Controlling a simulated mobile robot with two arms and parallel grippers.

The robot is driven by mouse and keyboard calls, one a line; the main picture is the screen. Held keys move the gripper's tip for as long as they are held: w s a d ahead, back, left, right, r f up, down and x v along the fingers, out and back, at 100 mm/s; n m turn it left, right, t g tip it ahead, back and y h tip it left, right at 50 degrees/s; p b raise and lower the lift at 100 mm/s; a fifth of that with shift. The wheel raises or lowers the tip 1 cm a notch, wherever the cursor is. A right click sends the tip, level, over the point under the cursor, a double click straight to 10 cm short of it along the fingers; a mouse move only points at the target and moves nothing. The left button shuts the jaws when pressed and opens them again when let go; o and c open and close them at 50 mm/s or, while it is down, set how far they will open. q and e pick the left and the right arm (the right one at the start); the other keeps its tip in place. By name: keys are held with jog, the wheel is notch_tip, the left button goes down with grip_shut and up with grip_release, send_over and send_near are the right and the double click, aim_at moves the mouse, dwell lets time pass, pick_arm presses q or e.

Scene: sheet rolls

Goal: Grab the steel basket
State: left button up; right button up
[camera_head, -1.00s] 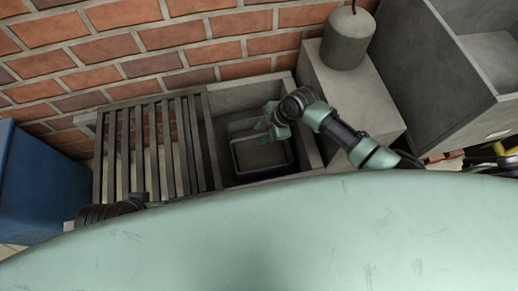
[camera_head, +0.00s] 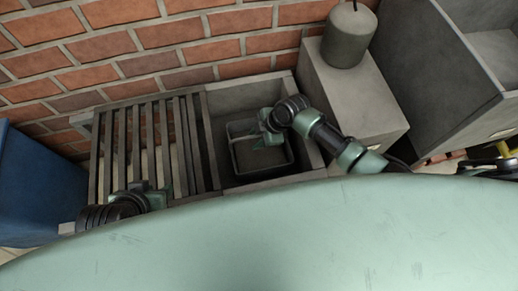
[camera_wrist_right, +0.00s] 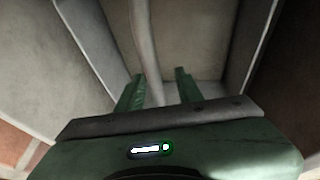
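The steel basket (camera_head: 270,162) sits inside a grey stone basin in the middle of the head view. My right gripper (camera_head: 262,143) is over the basket. In the right wrist view my right gripper (camera_wrist_right: 160,88) has its two green fingers apart, with a grey bar of metal running between them; whether they touch it I cannot tell. My left gripper (camera_head: 152,188) is low at the left, over the near edge of the slatted rack. Its fingers are small and I cannot tell whether they are open.
The grey basin (camera_head: 240,98) has raised walls around the basket. A slatted rack (camera_head: 128,150) adjoins it on the left, and a blue bin (camera_head: 40,190) stands further left. A grey block (camera_head: 355,95) with a cylinder (camera_head: 349,38) stands at the right. A brick wall (camera_head: 190,45) closes off the back.

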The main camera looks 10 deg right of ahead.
jog(key=shift+f, duration=0.2)
jog(key=shift+c, duration=0.4)
grip_shut()
dwell(1.2)
